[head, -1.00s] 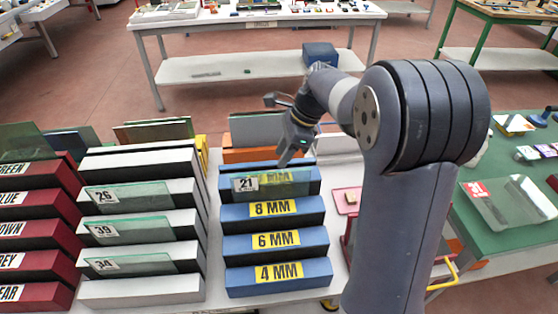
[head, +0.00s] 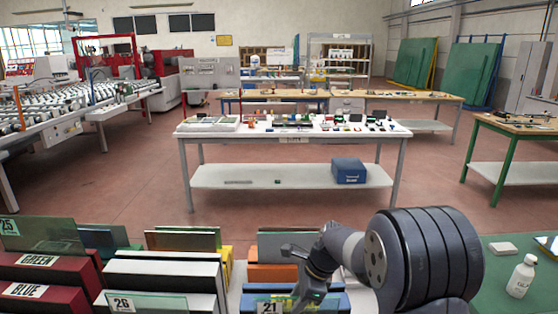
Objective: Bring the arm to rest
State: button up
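My arm shows at the bottom right of the head view, bent at its big dark joint, with the forearm reaching left. My gripper (head: 302,291) points down in front of the blue rack (head: 338,302) at the bottom edge. Its fingers are small and dark and partly cut off, so I cannot tell whether they are open or shut. A glass piece with a label 21 (head: 270,306) stands at the blue rack beside the gripper. I cannot tell whether the gripper touches it.
A white rack (head: 165,270) and a red rack (head: 40,272) hold glass to the left. A green table (head: 500,270) with a white bottle (head: 521,277) is at the right. A white bench (head: 290,178) stands beyond open floor. A roller machine (head: 70,110) is at the back left.

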jog(key=shift+x, duration=1.05)
jog(key=shift+f, duration=0.1)
